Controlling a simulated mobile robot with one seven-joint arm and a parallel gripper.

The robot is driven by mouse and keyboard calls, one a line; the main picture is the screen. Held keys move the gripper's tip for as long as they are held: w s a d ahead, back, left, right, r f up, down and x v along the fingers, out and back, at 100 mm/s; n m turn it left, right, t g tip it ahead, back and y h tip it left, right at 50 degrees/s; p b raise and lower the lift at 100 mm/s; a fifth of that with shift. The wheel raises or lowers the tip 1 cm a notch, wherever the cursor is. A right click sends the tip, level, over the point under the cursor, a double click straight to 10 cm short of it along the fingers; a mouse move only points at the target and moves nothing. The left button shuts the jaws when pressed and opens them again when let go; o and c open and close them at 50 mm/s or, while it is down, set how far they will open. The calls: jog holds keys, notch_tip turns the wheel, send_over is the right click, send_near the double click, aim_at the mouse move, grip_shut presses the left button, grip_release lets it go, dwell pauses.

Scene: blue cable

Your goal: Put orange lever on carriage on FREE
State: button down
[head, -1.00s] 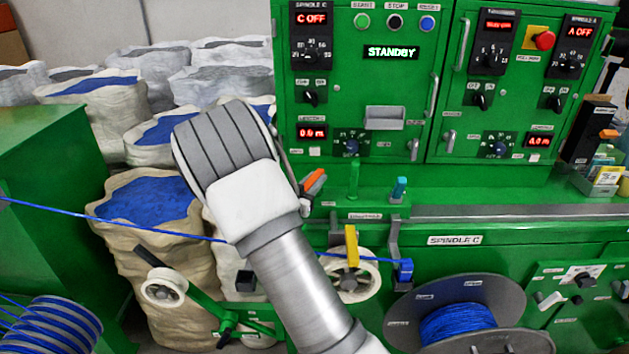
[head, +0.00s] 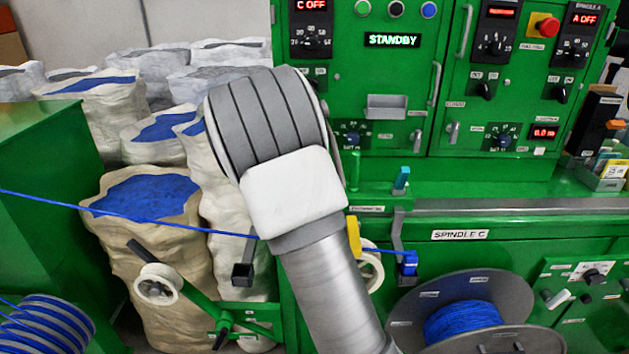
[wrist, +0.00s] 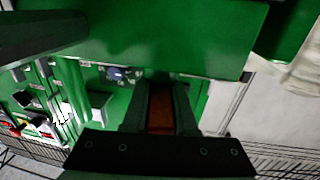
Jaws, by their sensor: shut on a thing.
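In the wrist view, the two dark fingers of my gripper (wrist: 161,92) are shut on the orange lever (wrist: 161,112), which shows as a dim orange-brown strip between them. In the head view, my wrist and forearm cover the gripper and the lever. The carriage is mostly hidden behind my arm there, and I cannot read a FREE mark or tell the lever's position. A yellow part (head: 353,237) and a white wheel (head: 371,268) show just right of my forearm.
A blue cable (head: 130,215) runs from the left behind my arm to a blue guide (head: 408,263). A cable reel (head: 462,318) stands at lower right. The green control cabinet (head: 395,80) reads STANDBY. Sacks (head: 150,195) fill the left.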

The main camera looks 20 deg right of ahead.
jog(key=shift+n+t+y+b, duration=0.4)
jog(key=shift+n+y+b, duration=0.1)
jog(key=shift+y, duration=0.2)
jog(key=c, duration=0.7)
grip_release()
jog(key=shift+s, duration=0.1)
jog(key=shift+b+v, duration=6.35)
jog(key=shift+v, duration=2.3)
jog(key=shift+c, duration=0.4)
